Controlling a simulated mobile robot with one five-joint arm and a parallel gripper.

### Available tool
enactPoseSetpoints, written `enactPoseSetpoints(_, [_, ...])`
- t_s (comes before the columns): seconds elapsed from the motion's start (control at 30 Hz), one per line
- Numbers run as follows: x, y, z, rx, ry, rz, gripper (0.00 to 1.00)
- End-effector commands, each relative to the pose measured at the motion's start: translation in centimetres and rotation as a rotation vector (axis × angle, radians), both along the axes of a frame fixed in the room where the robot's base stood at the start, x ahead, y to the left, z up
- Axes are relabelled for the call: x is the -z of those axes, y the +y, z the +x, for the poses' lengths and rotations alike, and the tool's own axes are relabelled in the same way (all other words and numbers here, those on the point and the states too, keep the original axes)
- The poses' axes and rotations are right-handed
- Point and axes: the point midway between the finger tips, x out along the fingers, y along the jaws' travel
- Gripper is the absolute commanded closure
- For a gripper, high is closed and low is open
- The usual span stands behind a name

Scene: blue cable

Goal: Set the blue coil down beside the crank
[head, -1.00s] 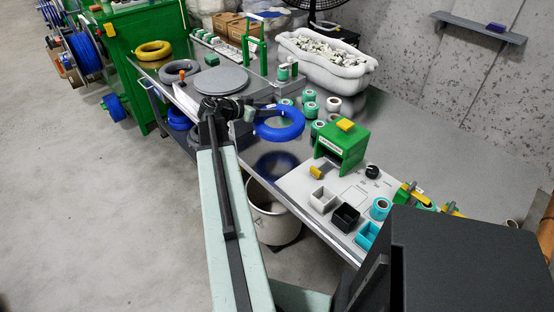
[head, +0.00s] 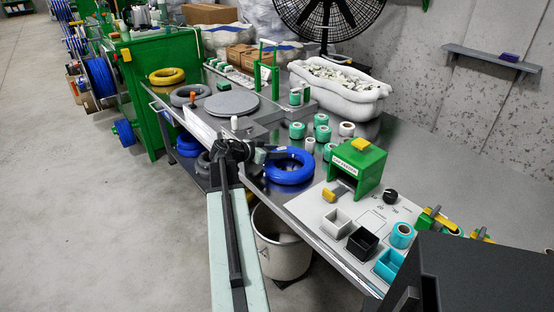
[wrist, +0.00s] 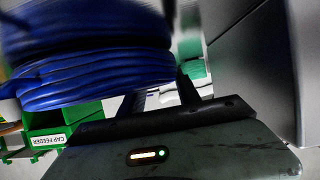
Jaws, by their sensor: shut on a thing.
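The blue coil (head: 290,178) is a thick ring at the front edge of the steel table, left of the green cap feeder. My gripper (head: 263,155) is shut on its left side. The coil is level and very low over the table; I cannot tell whether it touches. In the wrist view the coil (wrist: 90,75) fills the upper left, with the dark jaw (wrist: 188,92) beside it. A white upright knob (head: 234,123) stands behind my gripper, near the grey round plate; it may be the crank. My arm hides part of its base.
The green cap feeder (head: 358,165) stands right of the coil, on a pale panel with small bins (head: 337,222). Several teal and white rolls (head: 322,134) stand behind the coil. The grey round plate (head: 231,105) lies farther left. A white bucket (head: 280,245) stands below the table edge.

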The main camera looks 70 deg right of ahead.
Motion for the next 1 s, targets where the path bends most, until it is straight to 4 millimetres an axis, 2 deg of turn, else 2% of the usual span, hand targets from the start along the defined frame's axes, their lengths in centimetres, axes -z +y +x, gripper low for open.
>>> enactPoseSetpoints(0.27, [0.1,0.0,-0.1,0.001,0.001,-0.001,1.0])
enactPoseSetpoints(0.3, [0.2,0.0,-0.1,0.001,-0.001,0.001,0.55])
enactPoseSetpoints(0.37, [0.1,0.0,-0.1,0.001,-0.001,0.001,0.39])
enactPoseSetpoints(0.73, [-0.2,0.2,0.0,0.001,0.0,0.0,0.38])
enactPoseSetpoints(0.87, [-1.3,1.8,1.0,-0.001,-0.001,-0.001,0.38])
enactPoseSetpoints(1.0, [-2.8,4.6,2.8,-0.001,-0.001,0.001,0.38])
